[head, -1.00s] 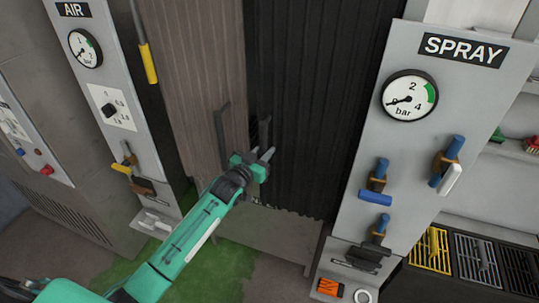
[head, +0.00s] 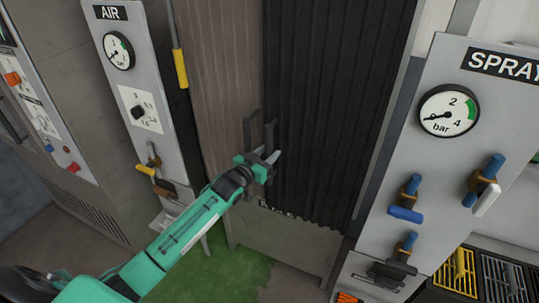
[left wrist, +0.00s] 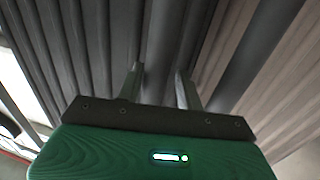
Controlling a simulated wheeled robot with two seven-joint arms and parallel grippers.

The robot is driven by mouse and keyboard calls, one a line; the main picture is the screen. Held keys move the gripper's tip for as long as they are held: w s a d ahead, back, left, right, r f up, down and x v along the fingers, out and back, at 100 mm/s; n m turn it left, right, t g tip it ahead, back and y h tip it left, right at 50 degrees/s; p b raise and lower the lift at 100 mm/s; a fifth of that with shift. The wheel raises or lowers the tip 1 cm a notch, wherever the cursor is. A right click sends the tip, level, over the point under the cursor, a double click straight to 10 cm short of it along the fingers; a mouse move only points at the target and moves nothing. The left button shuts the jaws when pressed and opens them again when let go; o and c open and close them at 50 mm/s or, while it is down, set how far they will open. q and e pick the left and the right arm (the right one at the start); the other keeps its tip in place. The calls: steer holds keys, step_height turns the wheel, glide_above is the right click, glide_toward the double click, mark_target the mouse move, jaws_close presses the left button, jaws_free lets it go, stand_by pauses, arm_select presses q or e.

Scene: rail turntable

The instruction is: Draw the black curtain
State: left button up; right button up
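The black curtain (head: 330,100) hangs in vertical pleats in the middle of the head view. Its left edge overlaps a brown ribbed surface (head: 222,90). My left gripper (head: 259,135) is at that left edge, with its two dark fingers upright and a narrow gap between them. In the left wrist view the fingers (left wrist: 160,88) stand on either side of a dark fold at the edge, with grey pleats (left wrist: 90,50) to the left and the brown surface (left wrist: 275,75) to the right. My right gripper is not in view.
The AIR panel (head: 125,85) with a gauge stands to the left. The SPRAY panel (head: 420,160), with a gauge and blue-handled valves, stands close to the right of the curtain. Below the curtain is a grey board (head: 285,245). Green floor (head: 215,275) shows in front.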

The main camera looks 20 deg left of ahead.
arm_select(q)
steer(key=shift+o, duration=0.2)
steer(key=shift+a, duration=0.1)
steer(key=b+v, duration=0.4)
steer(key=v, duration=1)
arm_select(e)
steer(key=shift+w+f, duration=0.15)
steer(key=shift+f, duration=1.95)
arm_select(q)
steer(key=shift+w, duration=0.15)
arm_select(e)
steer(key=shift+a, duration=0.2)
